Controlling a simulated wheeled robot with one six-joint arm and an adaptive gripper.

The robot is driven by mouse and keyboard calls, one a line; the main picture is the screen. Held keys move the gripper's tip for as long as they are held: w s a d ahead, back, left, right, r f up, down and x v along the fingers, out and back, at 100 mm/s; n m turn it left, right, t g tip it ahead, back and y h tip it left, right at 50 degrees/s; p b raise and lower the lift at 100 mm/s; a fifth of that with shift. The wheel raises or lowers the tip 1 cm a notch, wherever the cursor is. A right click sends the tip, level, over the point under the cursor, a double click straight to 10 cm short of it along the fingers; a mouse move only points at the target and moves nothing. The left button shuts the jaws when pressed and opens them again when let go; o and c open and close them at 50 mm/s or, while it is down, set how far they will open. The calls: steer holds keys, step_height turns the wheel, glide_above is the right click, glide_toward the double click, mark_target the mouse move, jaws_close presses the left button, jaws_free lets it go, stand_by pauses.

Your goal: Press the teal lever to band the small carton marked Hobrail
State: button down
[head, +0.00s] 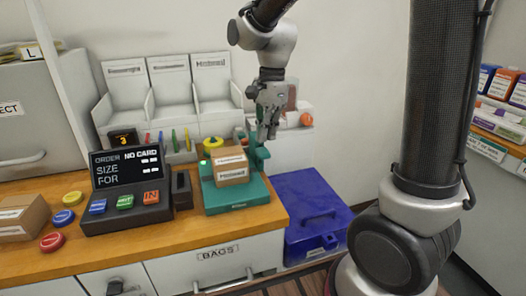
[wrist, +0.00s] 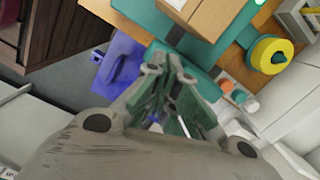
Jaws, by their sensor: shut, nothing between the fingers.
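A small brown carton (head: 231,169) sits on the teal banding machine (head: 238,196) on the wooden counter; its label is too small to read. In the wrist view the carton (wrist: 196,15) is at the top edge, on the teal base (wrist: 180,55). The teal lever (head: 260,154) stands at the machine's right rear, beside the carton. My gripper (head: 267,136) is shut and empty, pointing down just above and behind the lever. In the wrist view my gripper (wrist: 165,72) partly hides the teal parts below it, and I cannot tell whether it touches the lever.
A yellow and teal roll (head: 213,143) stands at the machine's left rear. A dark order panel (head: 127,190) with coloured buttons is to the left. A blue case (head: 313,215) lies below the counter's right end. White bins (head: 170,90) stand behind.

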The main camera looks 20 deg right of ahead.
mark_target(266, 150)
steer(key=shift+a+f, duration=0.1)
steer(key=shift+f, duration=1.05)
step_height(266, 150, down, 4)
steer(key=shift+s+f, duration=0.1)
steer(key=shift+f, duration=0.05)
steer(key=d, duration=0.1)
steer(key=w+d+r, duration=0.1)
steer(key=shift+d+r, duration=0.15)
steer(key=shift+d, duration=0.25)
step_height(266, 150, up, 12)
steer(key=d, duration=0.1)
steer(key=shift+w, duration=0.2)
steer(key=shift+d, duration=0.1)
stand_by(0.5)
